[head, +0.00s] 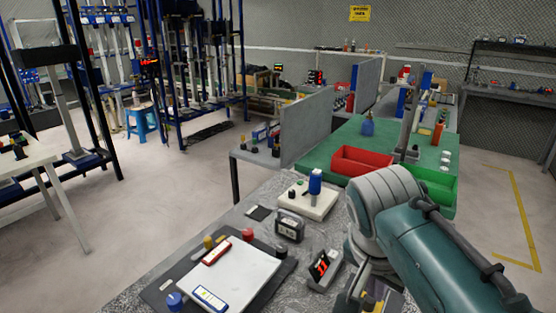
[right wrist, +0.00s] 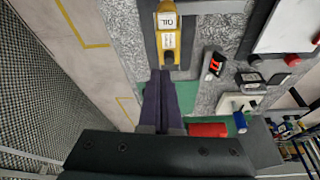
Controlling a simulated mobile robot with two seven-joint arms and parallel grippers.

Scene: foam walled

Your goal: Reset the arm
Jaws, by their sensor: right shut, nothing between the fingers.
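My right arm enters the head view from the right and bends down over the near speckled worktop (head: 320,215). In the right wrist view the two dark fingers of my right gripper (right wrist: 161,73) lie together with nothing between them. Their tips appear close to the lower end of a yellow bottle labelled OIL (right wrist: 167,35), which lies on a dark grey holder; I cannot tell whether they touch. In the head view the gripper is mostly hidden behind my own arm. My left gripper is in neither view.
A white board (head: 237,272) on a dark mat, a black meter (head: 289,226), a red-screened device (head: 323,268) and a white block with a blue-capped part (head: 309,203) crowd the worktop. Beyond are a red bin (head: 361,164) and green bin (head: 431,188). Open floor (head: 150,215) lies left.

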